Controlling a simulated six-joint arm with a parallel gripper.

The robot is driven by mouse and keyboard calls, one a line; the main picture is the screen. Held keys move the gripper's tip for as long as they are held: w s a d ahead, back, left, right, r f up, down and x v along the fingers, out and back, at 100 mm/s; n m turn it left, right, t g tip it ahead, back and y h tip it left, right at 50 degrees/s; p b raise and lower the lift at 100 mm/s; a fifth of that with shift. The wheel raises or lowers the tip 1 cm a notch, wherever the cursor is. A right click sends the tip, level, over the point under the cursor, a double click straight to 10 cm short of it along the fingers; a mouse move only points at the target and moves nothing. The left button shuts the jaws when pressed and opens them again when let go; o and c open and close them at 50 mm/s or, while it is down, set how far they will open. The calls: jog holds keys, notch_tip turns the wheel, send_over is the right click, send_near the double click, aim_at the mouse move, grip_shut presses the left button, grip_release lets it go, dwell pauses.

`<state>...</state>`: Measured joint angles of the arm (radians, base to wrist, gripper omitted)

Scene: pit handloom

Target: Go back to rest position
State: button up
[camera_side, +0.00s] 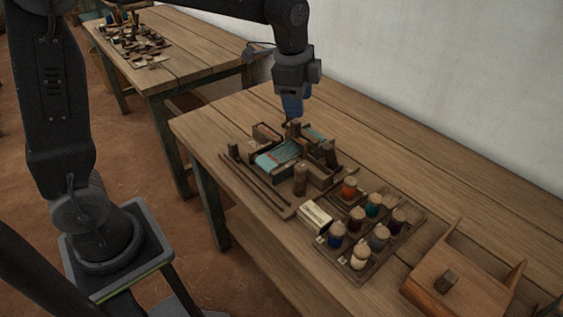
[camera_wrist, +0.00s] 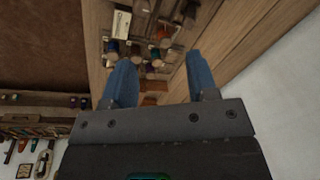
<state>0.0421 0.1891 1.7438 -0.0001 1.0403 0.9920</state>
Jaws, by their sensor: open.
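My gripper (camera_side: 292,105) hangs from my arm above the back of a small wooden loom (camera_side: 283,155) with teal cloth on it. In the wrist view my gripper (camera_wrist: 160,82) shows two blue fingers spread apart with nothing held between them. The fingertips look close to the loom's back end in the side view; I cannot tell the exact gap.
A tray (camera_side: 366,277) of several coloured thread spools stands right of the loom, with a pale labelled box (camera_side: 315,215) beside it. A wooden box (camera_side: 455,285) sits at the front right. A second table (camera_side: 190,62) stands behind left. A white wall (camera_side: 440,70) runs along the back.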

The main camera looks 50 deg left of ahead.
jog(key=s+a+r+n+t, duration=0.1)
jog(key=s+n, duration=1)
jog(key=s, duration=1.1)
jog(key=r+t, duration=0.1)
jog(key=t, duration=0.1)
jog(key=shift+a+n+t, duration=0.3)
jog(key=shift+a+n, duration=0.05)
jog(key=shift+n, duration=0.05)
